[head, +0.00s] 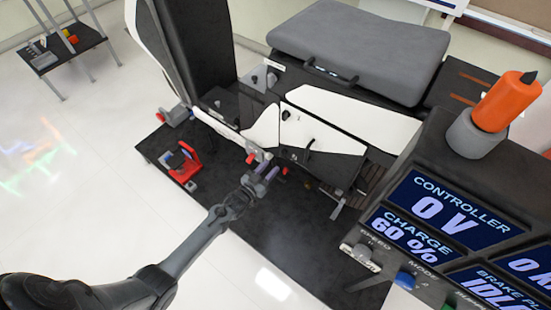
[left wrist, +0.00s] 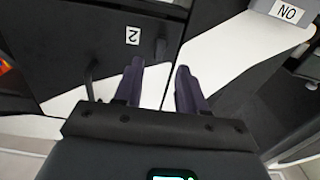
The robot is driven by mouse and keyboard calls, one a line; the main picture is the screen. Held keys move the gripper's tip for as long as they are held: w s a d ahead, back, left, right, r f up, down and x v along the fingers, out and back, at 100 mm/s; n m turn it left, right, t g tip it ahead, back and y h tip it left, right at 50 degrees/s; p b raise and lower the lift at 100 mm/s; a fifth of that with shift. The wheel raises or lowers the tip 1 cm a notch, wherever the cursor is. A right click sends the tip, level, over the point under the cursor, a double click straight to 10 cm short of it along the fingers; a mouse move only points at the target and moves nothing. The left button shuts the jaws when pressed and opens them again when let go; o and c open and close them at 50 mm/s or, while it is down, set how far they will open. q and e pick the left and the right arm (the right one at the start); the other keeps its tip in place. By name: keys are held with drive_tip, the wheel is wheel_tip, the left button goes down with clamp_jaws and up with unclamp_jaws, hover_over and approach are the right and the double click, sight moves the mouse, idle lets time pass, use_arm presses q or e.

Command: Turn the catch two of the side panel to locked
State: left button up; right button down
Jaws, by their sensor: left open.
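The side panel (head: 322,140) is black and white and stands on the chassis in the middle of the head view. My left gripper (head: 266,168) is open and empty in front of the panel's lower left edge. Its fingers also show in the left wrist view (left wrist: 158,70). My right gripper is out of view.
A grey seat cushion (head: 358,50) lies above the panel. A display console (head: 450,215) with an orange-topped cylinder (head: 508,100) fills the right side. A red clamp-like fixture (head: 184,166) stands left on the black base plate (head: 225,215).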

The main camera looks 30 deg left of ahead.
use_arm(q)
drive_tip(key=s+p, duration=0.1)
drive_tip(key=s, duration=0.3)
drive_tip(key=shift+a, duration=0.15)
